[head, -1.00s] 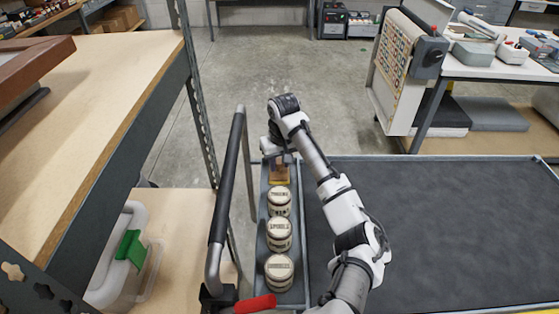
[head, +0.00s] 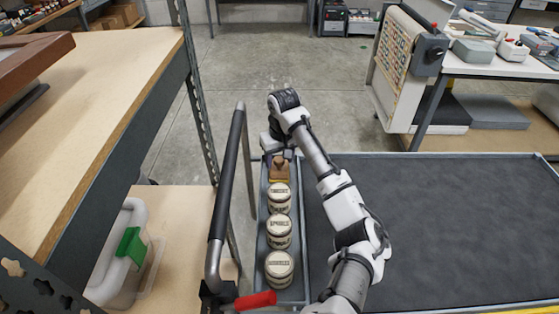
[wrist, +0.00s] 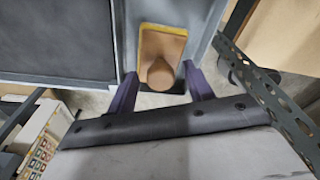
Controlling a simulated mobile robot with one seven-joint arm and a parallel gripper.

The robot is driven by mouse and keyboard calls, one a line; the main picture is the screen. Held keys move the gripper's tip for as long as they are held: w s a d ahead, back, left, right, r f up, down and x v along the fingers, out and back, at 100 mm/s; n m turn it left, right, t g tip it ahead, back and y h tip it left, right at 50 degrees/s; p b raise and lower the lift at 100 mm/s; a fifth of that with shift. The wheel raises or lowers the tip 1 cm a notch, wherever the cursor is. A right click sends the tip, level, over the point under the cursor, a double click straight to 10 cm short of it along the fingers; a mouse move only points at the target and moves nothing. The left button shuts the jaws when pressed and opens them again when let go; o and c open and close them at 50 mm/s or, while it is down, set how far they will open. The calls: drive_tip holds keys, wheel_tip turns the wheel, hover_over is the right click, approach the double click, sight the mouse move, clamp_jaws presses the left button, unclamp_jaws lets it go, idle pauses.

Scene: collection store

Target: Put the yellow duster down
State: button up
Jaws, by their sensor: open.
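The yellow duster (head: 280,172) sits in the far end of the narrow grey tray (head: 262,240) on the cart's left side. In the wrist view the duster (wrist: 163,43) shows a brown wooden back, a yellow edge and a round brown knob pointing toward my gripper. My gripper (wrist: 160,78) is open, with its two purple fingers spread on either side of the knob and a gap to each. In the head view my gripper (head: 279,155) is at the duster's far end, with the fingers small and partly hidden by the wrist.
Several round lidded tins (head: 279,230) stand in a row in the same tray, nearer me. The cart's dark bed (head: 430,230) to the right is empty. A black push handle (head: 227,180) and a shelf upright (head: 195,100) stand close on the left.

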sight(282, 173)
wheel_tip(282, 173, up, 11)
drive_tip(key=s, duration=0.1)
drive_tip(key=shift+s+d+b, duration=0.15)
drive_tip(key=shift+d+b, duration=0.1)
drive_tip(key=shift+b, duration=0.2)
